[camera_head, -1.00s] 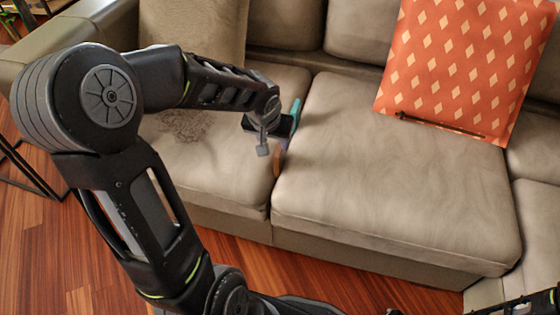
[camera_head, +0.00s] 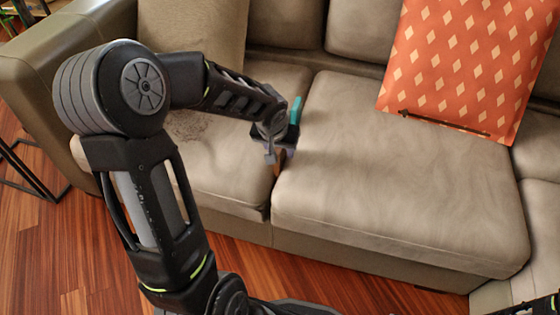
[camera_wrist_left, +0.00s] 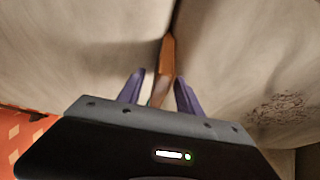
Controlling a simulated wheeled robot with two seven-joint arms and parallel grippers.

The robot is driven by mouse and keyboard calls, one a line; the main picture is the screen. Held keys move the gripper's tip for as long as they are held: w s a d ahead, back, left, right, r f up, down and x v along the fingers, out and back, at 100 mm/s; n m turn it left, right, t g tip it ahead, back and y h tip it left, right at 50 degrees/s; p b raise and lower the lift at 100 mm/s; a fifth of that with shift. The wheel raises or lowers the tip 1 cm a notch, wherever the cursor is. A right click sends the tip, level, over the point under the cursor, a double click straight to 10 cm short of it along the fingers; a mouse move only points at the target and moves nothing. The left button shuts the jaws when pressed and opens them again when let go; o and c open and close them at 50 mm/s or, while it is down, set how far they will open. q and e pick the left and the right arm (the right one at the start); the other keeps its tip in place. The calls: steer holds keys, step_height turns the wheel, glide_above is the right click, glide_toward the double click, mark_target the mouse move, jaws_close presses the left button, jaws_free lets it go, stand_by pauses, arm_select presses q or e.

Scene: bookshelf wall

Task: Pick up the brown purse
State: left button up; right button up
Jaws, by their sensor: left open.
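A narrow brown item, seemingly the brown purse (camera_head: 279,163), stands in the gap between two sofa seat cushions. It also shows in the left wrist view (camera_wrist_left: 167,58) as a thin orange-brown edge running away between the cushions. My left gripper (camera_head: 276,156) is right at it, above the gap. In the left wrist view my left gripper (camera_wrist_left: 160,88) has its two purple fingers apart, one on each side of the brown edge, with no clear contact. Much of the purse is hidden by the gripper and cushions.
A teal item (camera_head: 295,110) stands upright in the same gap behind my gripper. The beige sofa (camera_head: 400,190) surrounds it. An orange diamond-patterned cushion (camera_head: 460,60) leans at the right, with a thin dark rod (camera_head: 445,123) at its foot. The right seat cushion is clear.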

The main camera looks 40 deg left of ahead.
arm_select(q)
steer(key=shift+c, duration=0.5)
jaws_close()
stand_by(0.5)
